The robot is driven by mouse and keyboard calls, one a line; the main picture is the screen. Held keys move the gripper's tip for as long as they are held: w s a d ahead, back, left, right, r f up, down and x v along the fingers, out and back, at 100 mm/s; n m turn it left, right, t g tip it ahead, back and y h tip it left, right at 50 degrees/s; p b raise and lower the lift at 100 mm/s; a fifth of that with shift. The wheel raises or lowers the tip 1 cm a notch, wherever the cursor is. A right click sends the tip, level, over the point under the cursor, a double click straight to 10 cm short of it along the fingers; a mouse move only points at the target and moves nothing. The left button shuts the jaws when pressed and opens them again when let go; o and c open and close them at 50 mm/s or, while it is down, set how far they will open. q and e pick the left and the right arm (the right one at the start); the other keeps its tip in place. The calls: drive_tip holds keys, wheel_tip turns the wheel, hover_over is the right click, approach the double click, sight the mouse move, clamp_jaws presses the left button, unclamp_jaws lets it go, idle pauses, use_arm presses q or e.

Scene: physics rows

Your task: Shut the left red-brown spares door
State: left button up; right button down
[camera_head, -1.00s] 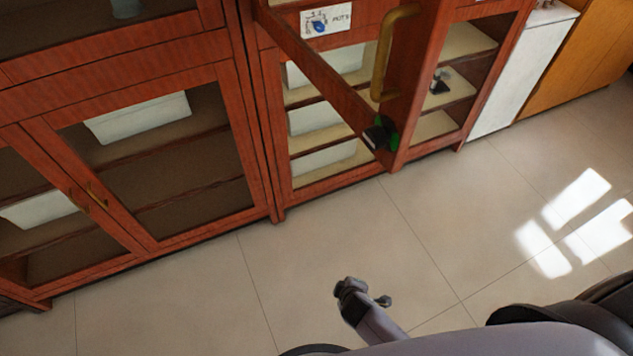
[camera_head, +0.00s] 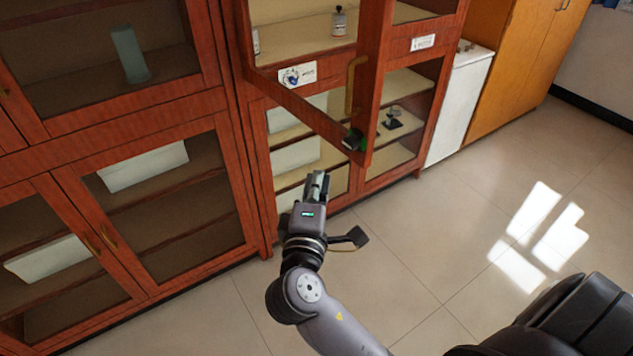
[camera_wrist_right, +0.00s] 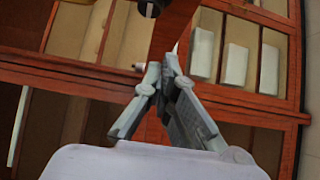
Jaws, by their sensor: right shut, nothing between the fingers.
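The red-brown door (camera_head: 308,112) of the right-hand cabinet stands open, swung out from its left side. Its free upright edge carries a brass handle (camera_head: 354,86), and a small black and green piece (camera_head: 353,140) sits at its lower corner. My right gripper (camera_head: 318,184) is shut and empty, in front of the cabinet, below and left of the door's free corner in the head view; I see no contact. In the right wrist view its fingertips (camera_wrist_right: 163,72) come together before the cabinet front, with a red-brown rail behind them. My left gripper is not in view.
A shut red-brown cabinet (camera_head: 175,250) stands at the left. White bins (camera_head: 295,153) lie on shelves behind the open door. A white cabinet (camera_head: 458,105) and an orange-brown cabinet (camera_head: 515,70) stand at the right. The tiled floor (camera_head: 430,235) in front is clear.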

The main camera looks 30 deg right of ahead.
drive_tip(key=p, duration=0.2)
approach(339, 136)
drive_tip(key=w, duration=0.3)
drive_tip(key=shift+w+d+p, duration=0.15)
drive_tip(key=shift+d+p, duration=0.15)
drive_tip(key=shift+d, duration=0.35)
drive_tip(key=shift+w+d+p, duration=0.2)
drive_tip(key=shift+d+p, duration=0.1)
drive_tip(key=shift+d, duration=0.4)
